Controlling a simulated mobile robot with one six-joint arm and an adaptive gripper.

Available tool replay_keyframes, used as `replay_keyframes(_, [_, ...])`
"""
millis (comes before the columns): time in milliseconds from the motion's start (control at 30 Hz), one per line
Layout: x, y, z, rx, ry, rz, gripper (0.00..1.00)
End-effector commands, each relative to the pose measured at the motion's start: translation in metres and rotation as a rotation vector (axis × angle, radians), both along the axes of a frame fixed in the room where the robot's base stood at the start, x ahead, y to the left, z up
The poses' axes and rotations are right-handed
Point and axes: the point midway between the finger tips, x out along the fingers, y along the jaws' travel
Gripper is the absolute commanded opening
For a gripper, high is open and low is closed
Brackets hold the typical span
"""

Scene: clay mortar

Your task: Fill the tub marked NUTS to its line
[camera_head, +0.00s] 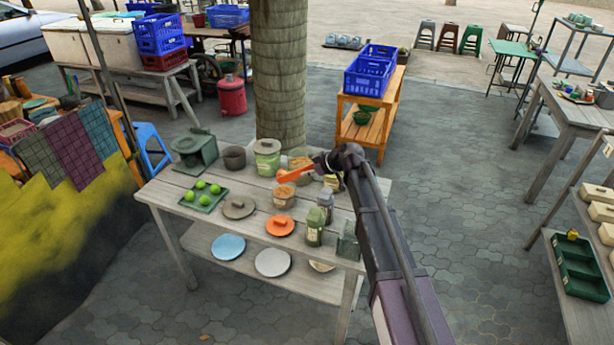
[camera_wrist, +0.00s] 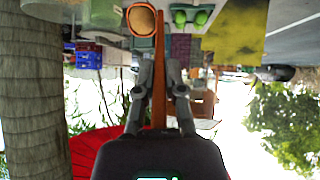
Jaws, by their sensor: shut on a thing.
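My gripper (camera_head: 322,165) is shut on the handle of an orange scoop (camera_head: 296,173); it also shows in the wrist view (camera_wrist: 159,70). The scoop's round bowl shows at the top of the wrist view with brownish-orange stuff in it. In the head view the bowl is just above an open labelled tub (camera_head: 284,197) with brown contents. Another tub (camera_head: 300,163) with tan contents stands behind the scoop, and a yellowish tub (camera_head: 332,182) is partly hidden by my arm. The labels are too small to read, so which tub is NUTS cannot be told.
The wooden table (camera_head: 170,198) also holds a tray of green limes (camera_head: 204,195), a brown bowl (camera_head: 235,158), a brown lid (camera_head: 238,208), an orange lid (camera_head: 280,226) and jars (camera_head: 314,228) at the right front. A tree trunk (camera_head: 281,75) stands close behind.

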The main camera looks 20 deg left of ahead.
Motion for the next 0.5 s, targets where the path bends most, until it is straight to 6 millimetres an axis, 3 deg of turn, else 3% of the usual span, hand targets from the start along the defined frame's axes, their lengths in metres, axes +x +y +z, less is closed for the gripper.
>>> replay_keyframes(500, [-0.002,-0.014,-0.029,0.178,-0.014,0.000,0.00])
